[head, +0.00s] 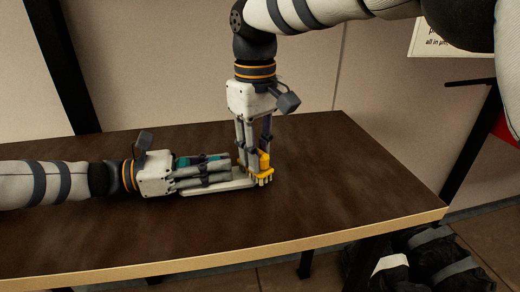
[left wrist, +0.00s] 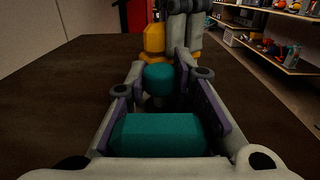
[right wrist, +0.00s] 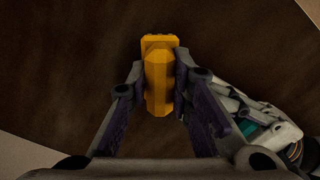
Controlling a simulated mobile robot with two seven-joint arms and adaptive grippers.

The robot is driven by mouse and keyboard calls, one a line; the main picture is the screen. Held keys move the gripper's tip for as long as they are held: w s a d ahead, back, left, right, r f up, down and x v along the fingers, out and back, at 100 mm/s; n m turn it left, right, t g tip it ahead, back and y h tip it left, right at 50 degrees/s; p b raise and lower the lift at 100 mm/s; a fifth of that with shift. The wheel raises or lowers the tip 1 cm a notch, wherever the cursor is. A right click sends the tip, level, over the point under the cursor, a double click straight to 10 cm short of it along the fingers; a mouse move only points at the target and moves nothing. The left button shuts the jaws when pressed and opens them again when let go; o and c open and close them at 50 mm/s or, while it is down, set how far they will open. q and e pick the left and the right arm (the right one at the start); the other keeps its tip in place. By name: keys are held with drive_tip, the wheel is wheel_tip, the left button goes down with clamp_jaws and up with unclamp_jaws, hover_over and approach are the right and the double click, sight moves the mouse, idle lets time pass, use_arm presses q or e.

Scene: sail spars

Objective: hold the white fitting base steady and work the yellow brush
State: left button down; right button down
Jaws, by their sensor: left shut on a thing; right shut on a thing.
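The right wrist view shows the brush (right wrist: 158,80) between the fingertips. I cannot tell whether the bristles touch the base or the table.
The brown table (head: 340,170) is clear to the right of the brush and in front of both grippers. Its front edge (head: 250,256) runs along the bottom. Dark bundles (head: 425,260) lie beyond the right corner. Shelves with goods (left wrist: 265,35) show at the back in the left wrist view.

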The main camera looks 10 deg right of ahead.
use_arm(q)
drive_tip(key=shift+f, duration=0.4)
use_arm(e)
drive_tip(key=shift+a, duration=1.25)
drive_tip(key=shift+s+f, duration=0.1)
drive_tip(key=shift+f, duration=0.1)
use_arm(q)
drive_tip(key=shift+s, duration=0.1)
use_arm(e)
drive_tip(key=shift+d+r, duration=0.1)
drive_tip(key=shift+d, duration=1.35)
drive_tip(key=shift+r, duration=0.1)
drive_tip(key=shift+r, duration=1.45)
use_arm(q)
drive_tip(key=c, duration=1.3)
unclamp_jaws()
drive_tip(key=shift+r, duration=0.1)
